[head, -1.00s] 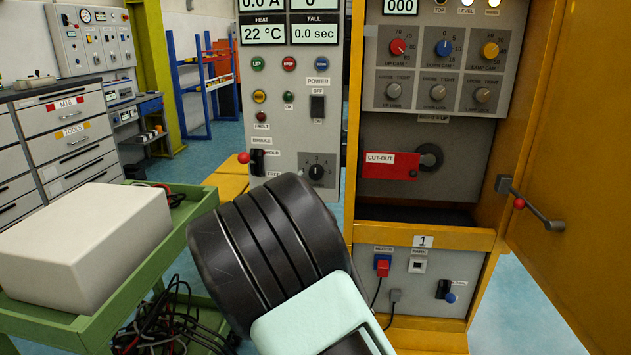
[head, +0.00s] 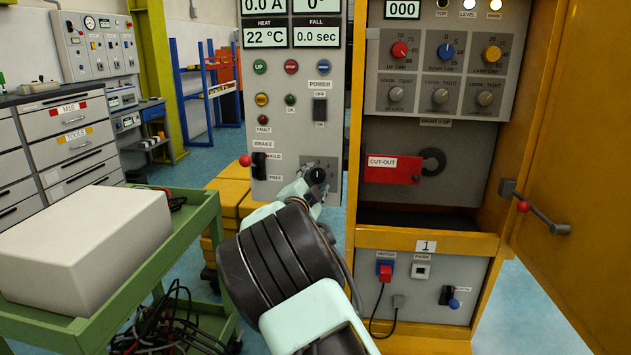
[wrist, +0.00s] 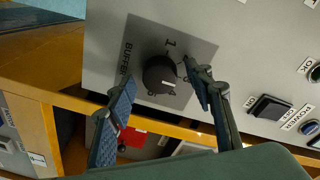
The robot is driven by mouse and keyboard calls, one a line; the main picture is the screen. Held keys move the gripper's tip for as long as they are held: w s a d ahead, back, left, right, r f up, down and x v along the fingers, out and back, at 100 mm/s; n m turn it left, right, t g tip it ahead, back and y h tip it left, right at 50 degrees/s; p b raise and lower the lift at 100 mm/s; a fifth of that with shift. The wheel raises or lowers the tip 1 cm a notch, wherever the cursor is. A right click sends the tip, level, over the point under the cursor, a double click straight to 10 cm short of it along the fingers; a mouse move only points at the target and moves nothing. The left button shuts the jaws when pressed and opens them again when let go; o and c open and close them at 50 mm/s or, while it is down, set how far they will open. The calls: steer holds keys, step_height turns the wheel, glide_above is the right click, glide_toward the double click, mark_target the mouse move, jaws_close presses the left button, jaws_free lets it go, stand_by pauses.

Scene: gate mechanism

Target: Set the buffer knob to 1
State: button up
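The buffer knob (head: 318,174) is a dark round knob on a grey square plate, low on the grey control panel. In the wrist view the black knob (wrist: 159,74) shows a short white mark on its lower right side. My gripper (wrist: 159,71) is open, one finger on each side of the knob in the picture. I cannot tell whether the fingers touch it. In the head view my gripper (head: 314,192) partly covers the plate.
A brake lever (head: 259,163) with a red ball sticks out left of the knob. A yellow cabinet (head: 430,240) stands close on the right, its door open. A green cart (head: 100,310) with a white box (head: 85,235) is at the left.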

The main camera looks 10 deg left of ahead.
steer(key=c, duration=1.1)
steer(key=n+p, duration=0.2)
steer(key=n, duration=0.1)
steer(key=shift+n, duration=0.4)
steer(key=n+t+p, duration=0.1)
steer(key=n+p, duration=0.1)
steer(key=n, duration=0.2)
steer(key=shift+n+y, duration=0.3)
steer(key=shift+n, duration=0.1)
steer(key=n+y+p, duration=0.1)
steer(key=n, duration=0.5)
steer(key=shift+f, duration=0.1)
steer(key=shift+d+f+n+y, duration=0.1)
steer(key=shift+n+y, duration=0.05)
steer(key=shift+n, duration=1.05)
steer(key=shift+d+n+y, duration=0.1)
steer(key=shift+n+y, duration=0.05)
steer(key=shift+n, duration=1.05)
steer(key=shift+p, duration=0.3)
